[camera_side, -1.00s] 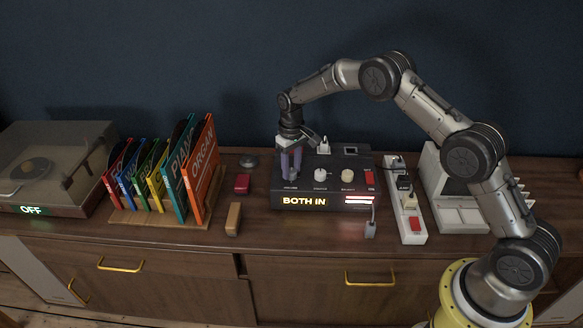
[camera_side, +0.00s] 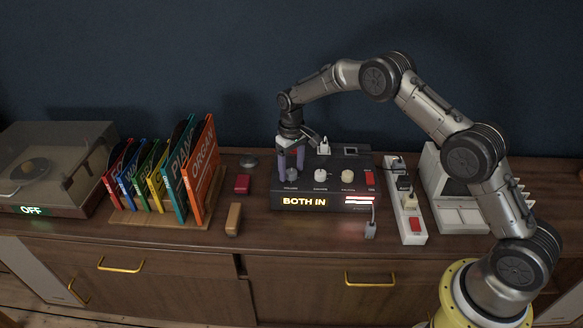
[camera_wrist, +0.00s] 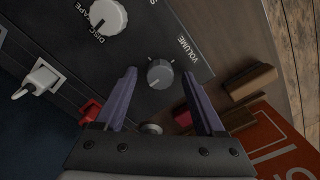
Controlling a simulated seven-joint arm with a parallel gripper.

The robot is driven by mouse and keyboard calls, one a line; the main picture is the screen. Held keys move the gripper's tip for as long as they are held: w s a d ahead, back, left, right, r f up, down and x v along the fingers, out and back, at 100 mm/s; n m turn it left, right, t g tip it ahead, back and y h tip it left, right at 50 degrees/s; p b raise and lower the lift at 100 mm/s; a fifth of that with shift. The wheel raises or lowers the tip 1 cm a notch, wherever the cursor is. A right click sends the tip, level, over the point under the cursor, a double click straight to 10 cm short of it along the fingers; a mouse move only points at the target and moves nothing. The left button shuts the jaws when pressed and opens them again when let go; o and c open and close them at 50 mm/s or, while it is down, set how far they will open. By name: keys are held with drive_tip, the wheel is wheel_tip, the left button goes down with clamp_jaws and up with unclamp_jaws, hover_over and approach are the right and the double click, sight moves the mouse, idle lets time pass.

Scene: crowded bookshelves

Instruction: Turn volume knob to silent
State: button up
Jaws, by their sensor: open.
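The volume knob (camera_wrist: 160,74) is a small grey dial beside the printed word VOLUME. It sits on the left end of the black amplifier box (camera_side: 330,163), whose display reads BOTH IN. In the side view the knob (camera_side: 292,174) shows between my fingers. My gripper (camera_side: 291,165) points down over it with its two purple fingers apart. In the wrist view my gripper (camera_wrist: 164,80) is open, one finger on each side of the knob, with gaps between them and the dial. Whether the fingertips are level with the knob, I cannot tell.
White knobs (camera_side: 320,175) stand right of the volume knob. A red block (camera_side: 242,184) and a tan block (camera_side: 233,219) lie left of the box. Further left are records (camera_side: 203,170) and a turntable (camera_side: 40,165). A power strip (camera_side: 411,228) lies right.

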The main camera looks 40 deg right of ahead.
wheel_tip(320, 180, up, 14)
idle(0.5)
wheel_tip(320, 180, up, 8)
drive_tip(key=t, duration=0.1)
hover_over(291, 171)
drive_tip(key=s+r+t, duration=0.1)
drive_tip(key=s+r, duration=0.4)
drive_tip(key=r, duration=0.2)
drive_tip(key=s+a+r+t, duration=0.1)
drive_tip(key=s+r+t, duration=0.1)
drive_tip(key=s+r, duration=0.85)
drive_tip(key=s+f+t, duration=0.2)
drive_tip(key=s+f, duration=0.1)
drive_tip(key=s, duration=1.3)
drive_tip(key=s+f, duration=0.9)
drive_tip(key=f, duration=0.1)
drive_tip(key=shift+a+f, duration=0.15)
drive_tip(key=shift+a, duration=0.15)
